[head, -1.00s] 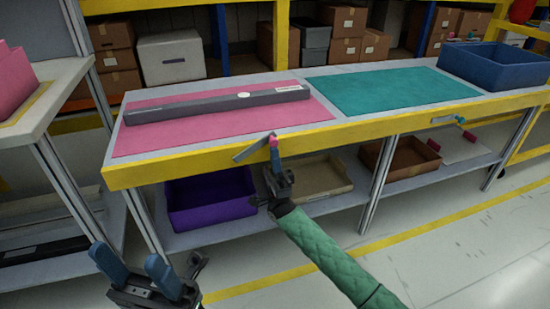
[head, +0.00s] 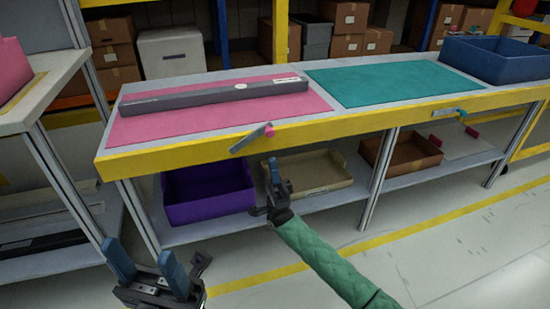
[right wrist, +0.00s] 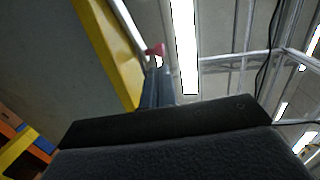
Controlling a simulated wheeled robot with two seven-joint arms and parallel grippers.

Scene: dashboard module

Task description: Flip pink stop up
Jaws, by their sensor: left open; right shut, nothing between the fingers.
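The pink stop is a grey flat lever (head: 245,142) with a pink knob (head: 268,130) on the yellow front edge of the table, below the pink mat. It slants up to the right, with the knob at its upper right end. The knob also shows in the right wrist view (right wrist: 155,50). My right gripper (head: 277,170) is shut and empty, below the knob and apart from it in the head view. My left gripper (head: 147,262) is open and empty at the lower left, in front of the table.
A long grey bar (head: 215,96) lies on the pink mat (head: 210,122). A teal mat (head: 395,84) and a blue bin (head: 490,60) are to the right. A second lever with a teal knob (head: 462,113) is on the right front edge. A purple bin (head: 208,205) stands on the lower shelf.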

